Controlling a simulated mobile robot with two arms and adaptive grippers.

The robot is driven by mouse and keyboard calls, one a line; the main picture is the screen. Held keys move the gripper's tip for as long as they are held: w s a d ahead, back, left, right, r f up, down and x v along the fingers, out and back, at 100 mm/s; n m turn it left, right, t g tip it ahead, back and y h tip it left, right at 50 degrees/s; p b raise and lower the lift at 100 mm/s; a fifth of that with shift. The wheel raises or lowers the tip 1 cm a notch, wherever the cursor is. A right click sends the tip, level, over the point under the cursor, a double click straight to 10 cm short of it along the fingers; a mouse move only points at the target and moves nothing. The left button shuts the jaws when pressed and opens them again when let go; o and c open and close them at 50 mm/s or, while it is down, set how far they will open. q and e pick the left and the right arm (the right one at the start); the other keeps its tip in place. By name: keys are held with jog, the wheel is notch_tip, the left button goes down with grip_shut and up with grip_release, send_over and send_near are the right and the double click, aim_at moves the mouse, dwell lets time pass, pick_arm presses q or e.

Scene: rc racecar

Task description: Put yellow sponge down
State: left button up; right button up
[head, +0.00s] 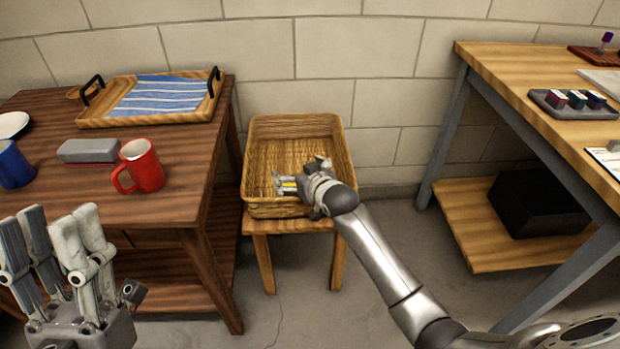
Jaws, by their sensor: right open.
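A small patch of yellow, likely the yellow sponge (289,186), shows at my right gripper's fingers, over the front part of the wicker basket (262,125). Most of the sponge is hidden by the gripper, and I cannot tell whether it touches the basket floor. My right gripper (302,174) is open, reaching over the basket's front rim. My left gripper (58,222) is at the lower left, fingers pointing up, open and empty, in front of the dark wooden table.
The basket stands on a small wooden stool (289,226). The dark table (190,195) at left holds a red mug (146,168), a blue mug (14,166), a grey block (88,151) and a tray (178,117). A workbench (520,75) stands at right, with a black box (540,203) below.

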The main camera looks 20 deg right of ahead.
jog(key=p+v, duration=0.1)
jog(key=v, duration=0.2)
jog(key=p+v, duration=0.1)
jog(key=v, duration=0.3)
jog(key=p+v, duration=0.2)
jog(key=v, duration=0.2)
jog(key=shift+w+r, duration=0.2)
jog(key=shift+r, duration=0.15)
pick_arm(q)
jog(key=w+f+g+y, duration=0.2)
jog(key=w+f+g, duration=0.3)
jog(key=f, duration=0.2)
jog(key=w+f+g+y, duration=0.2)
jog(key=w+f+g, duration=0.3)
jog(key=f, duration=0.3)
jog(key=shift+d+f+g, duration=0.25)
jog(key=shift+g, duration=0.55)
pick_arm(e)
jog(key=s+a+r+n+t+y, duration=0.1)
jog(key=s+a+r+t+y, duration=0.1)
jog(key=s+a+r+t, duration=0.2)
jog(key=s+a+r, duration=0.3)
jog(key=s+r, duration=0.5)
jog(key=s, duration=0.3)
jog(key=shift+a, duration=0.2)
